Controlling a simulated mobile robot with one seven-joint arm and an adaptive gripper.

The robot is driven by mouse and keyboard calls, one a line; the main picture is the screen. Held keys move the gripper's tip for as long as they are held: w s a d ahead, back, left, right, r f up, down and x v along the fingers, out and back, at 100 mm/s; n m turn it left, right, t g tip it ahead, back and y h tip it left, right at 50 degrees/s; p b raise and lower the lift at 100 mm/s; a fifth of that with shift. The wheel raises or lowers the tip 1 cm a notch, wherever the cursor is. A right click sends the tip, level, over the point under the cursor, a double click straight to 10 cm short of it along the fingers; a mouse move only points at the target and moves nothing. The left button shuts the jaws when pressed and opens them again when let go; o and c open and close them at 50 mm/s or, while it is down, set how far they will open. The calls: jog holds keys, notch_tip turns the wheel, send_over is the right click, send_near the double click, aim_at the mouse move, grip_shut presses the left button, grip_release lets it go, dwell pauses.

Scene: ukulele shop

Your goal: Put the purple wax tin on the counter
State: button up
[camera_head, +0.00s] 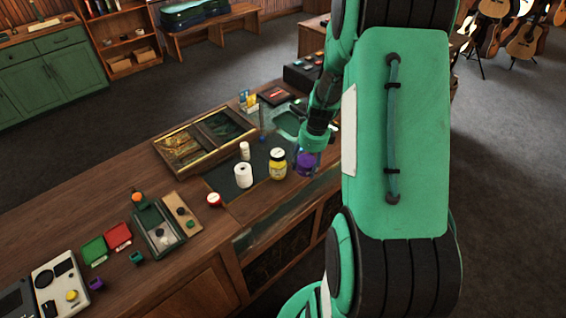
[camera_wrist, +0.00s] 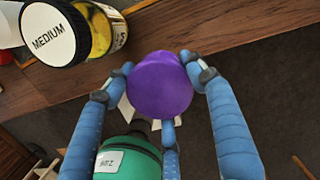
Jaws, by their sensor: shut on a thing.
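The purple wax tin (camera_head: 306,163) is held in my gripper (camera_head: 308,155), near the counter's front edge and to the right of the yellow jar. In the wrist view the tin (camera_wrist: 160,88) sits between my blue fingers, which are shut on it. There its top end overlaps the edge of the wooden counter (camera_wrist: 225,30), and dark floor shows around the rest. The counter (camera_head: 105,205) runs from lower left to upper right in the head view. The tin's underside is hidden, and I cannot tell its height above the counter.
The yellow jar (camera_head: 277,166) stands close left of the tin, with a white roll (camera_head: 243,176) and a white bottle (camera_head: 244,151) beyond. A wooden display case (camera_head: 168,145) lies behind.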

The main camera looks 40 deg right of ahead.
aim_at(306, 160)
dwell(0.4)
notch_tip(306, 160, up, 10)
jog(key=shift+r, duration=0.2)
jog(key=w+a+r+n+p, duration=0.1)
jog(key=w+a+p, duration=0.1)
jog(key=w+a, duration=0.5)
jog(key=w+a+r+n+p, duration=0.1)
jog(key=w+a+p, duration=0.15)
jog(key=w, duration=0.85)
jog(key=w+a+r+n+p, duration=0.1)
jog(key=w+a, duration=0.5)
jog(key=w, duration=0.3)
jog(key=w+a+f+n+p, duration=0.15)
jog(key=w+a, duration=0.45)
jog(key=a, duration=0.7)
jog(key=w+a+f+p, duration=0.1)
jog(key=w+a+p, duration=0.35)
jog(key=a, duration=0.75)
jog(key=w+a+f+n, duration=0.1)
jog(key=w+a, duration=0.6)
jog(key=a, duration=0.6)
jog(key=shift+w+d+f, duration=0.1)
jog(key=shift+d+f, duration=0.1)
jog(key=shift+f, duration=0.95)
jog(key=shift+w+d+f, duration=0.1)
jog(key=shift+d+f, duration=0.05)
jog(key=shift+f, duration=1)
